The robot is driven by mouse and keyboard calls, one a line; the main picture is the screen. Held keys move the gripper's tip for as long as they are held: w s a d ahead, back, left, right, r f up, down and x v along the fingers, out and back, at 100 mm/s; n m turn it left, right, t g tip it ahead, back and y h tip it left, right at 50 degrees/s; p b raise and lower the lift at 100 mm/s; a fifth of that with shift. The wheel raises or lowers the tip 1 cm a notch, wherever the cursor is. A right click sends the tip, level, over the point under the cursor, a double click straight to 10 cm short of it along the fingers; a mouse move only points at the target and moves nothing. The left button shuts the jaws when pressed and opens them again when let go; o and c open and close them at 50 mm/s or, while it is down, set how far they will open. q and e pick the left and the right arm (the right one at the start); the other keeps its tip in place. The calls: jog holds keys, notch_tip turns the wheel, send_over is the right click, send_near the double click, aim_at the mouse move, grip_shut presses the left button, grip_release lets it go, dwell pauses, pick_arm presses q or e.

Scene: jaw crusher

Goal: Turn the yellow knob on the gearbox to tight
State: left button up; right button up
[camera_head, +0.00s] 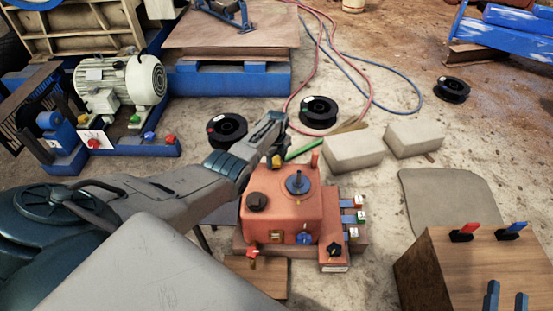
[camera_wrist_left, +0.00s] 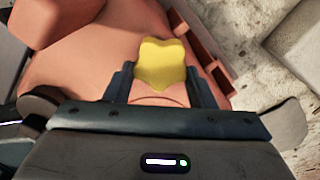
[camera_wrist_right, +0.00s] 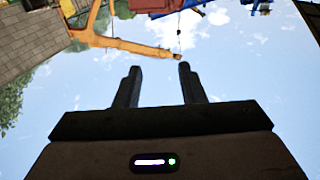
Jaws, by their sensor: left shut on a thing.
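The gearbox (camera_head: 283,205) is an orange-red block on the floor in the middle of the head view. Its yellow knob (camera_head: 276,161) sits at the back left of the block, mostly under my gripper. In the left wrist view the lobed yellow knob (camera_wrist_left: 162,65) stands between the fingers. My left gripper (camera_head: 273,152) comes from above and is shut on the knob; it also shows in the left wrist view (camera_wrist_left: 163,85). My right gripper (camera_wrist_right: 158,85) shows only in its own wrist view, with fingers apart and nothing between them.
A wooden box (camera_head: 432,262) with handles stands at the right. The right wrist view faces sky and a crane.

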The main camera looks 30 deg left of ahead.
aim_at(276, 161)
dwell(0.4)
pick_arm(q)
jog(key=o, duration=1)
jog(key=shift+r, duration=0.1)
notch_tip(276, 161, up, 2)
jog(key=shift+r+p, duration=0.15)
jog(key=shift+p, duration=0.6)
notch_tip(276, 161, up, 3)
jog(key=shift+f+p, duration=0.1)
jog(key=shift+p, duration=0.55)
jog(key=shift+r+p, duration=0.9)
jog(key=shift+r, duration=1.85)
pick_arm(e)
jog(key=s+f+g, duration=0.9)
jog(key=f+g, duration=0.1)
jog(key=f, duration=0.2)
jog(key=shift+s+a+g, duration=0.15)
jog(key=shift+a+g, duration=0.25)
jog(key=shift+f, duration=0.1)
